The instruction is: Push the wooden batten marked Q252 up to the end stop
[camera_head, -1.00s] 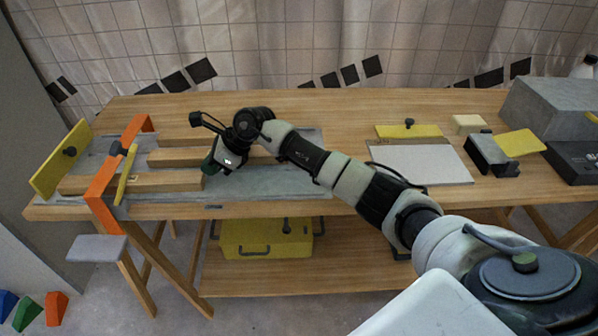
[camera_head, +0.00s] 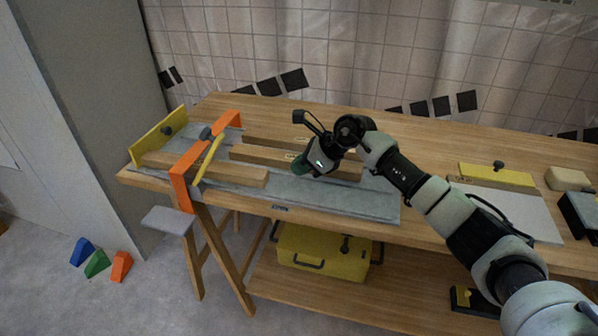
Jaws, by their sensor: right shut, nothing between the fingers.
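Three wooden battens lie on a grey plate (camera_head: 345,203) on the workbench. The front batten (camera_head: 235,176) runs under an orange bridge (camera_head: 181,187); its left end is at or close to a yellow upright end stop (camera_head: 150,143), and I cannot tell if they touch. The middle batten (camera_head: 262,155) and back batten (camera_head: 270,144) lie behind it. No Q252 mark is legible. My right gripper (camera_head: 299,167) is shut and empty, to the right of the front batten's right end and apart from it. It hides part of the middle batten. My left gripper is out of view.
A yellow bar (camera_head: 207,160) stands by the bridge. At right lie a white board (camera_head: 510,210) and a yellow block with a knob (camera_head: 497,177). A yellow toolbox (camera_head: 318,250) sits on the lower shelf. The plate's right part is clear.

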